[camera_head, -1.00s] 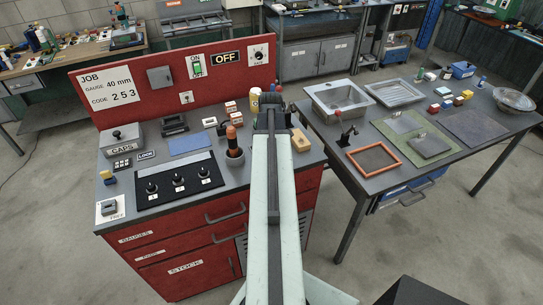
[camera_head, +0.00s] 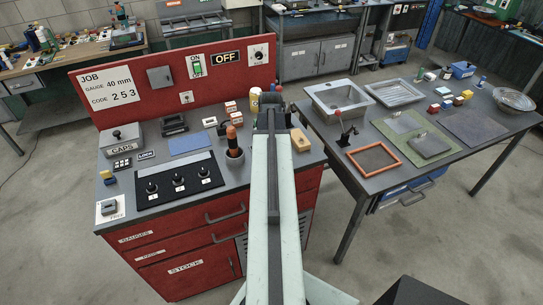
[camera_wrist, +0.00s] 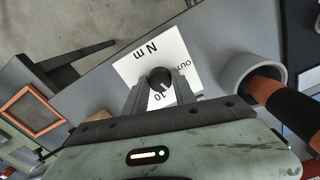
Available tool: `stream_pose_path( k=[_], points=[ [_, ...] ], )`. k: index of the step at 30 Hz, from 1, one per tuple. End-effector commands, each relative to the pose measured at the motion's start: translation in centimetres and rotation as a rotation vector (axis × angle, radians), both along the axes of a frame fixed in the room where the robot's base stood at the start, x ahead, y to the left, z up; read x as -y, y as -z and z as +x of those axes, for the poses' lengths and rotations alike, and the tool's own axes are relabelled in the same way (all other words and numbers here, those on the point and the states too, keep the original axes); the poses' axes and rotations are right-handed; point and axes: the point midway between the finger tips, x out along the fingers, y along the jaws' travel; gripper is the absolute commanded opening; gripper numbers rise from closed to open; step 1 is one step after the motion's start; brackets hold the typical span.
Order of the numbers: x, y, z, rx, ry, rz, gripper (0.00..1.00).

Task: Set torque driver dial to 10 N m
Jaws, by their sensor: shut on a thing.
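In the wrist view the dial (camera_wrist: 160,77) is a small black knob on a white plate (camera_wrist: 133,66) printed "N m", "10" and "OUT". The "10" lies at the knob's near side. My gripper (camera_wrist: 161,88) is shut on the dial, one finger on each side. Where the dial's mark points is too small to tell. An orange and black handled driver (camera_wrist: 285,105) stands in a grey cup (camera_wrist: 247,72) to the right. It also shows in the head view (camera_head: 232,138), left of my arm. The dial is hidden behind my arm there.
The red bench holds a black panel (camera_head: 150,199) with several knobs, a blue mat (camera_head: 190,143) and a yellow block (camera_head: 300,140). A job sign (camera_head: 112,88) reads gauge 40 mm, code 253. A grey table with a sink (camera_head: 340,96) stands to the right.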

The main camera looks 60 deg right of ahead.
Motion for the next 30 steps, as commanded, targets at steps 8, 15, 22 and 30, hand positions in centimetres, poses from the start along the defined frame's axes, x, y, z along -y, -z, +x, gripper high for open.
stream_pose_path(
  k=[8,15,22,30],
  points=[
    [0.11,0.01,-0.12,-0.003,0.262,-0.002,0.00],
    [0.14,0.01,-0.16,-0.003,0.482,-0.003,0.00],
    [0.16,0.01,-0.19,-0.003,0.656,-0.004,0.00],
    [0.18,0.01,-0.24,-0.003,0.784,-0.006,0.00]
  ],
)
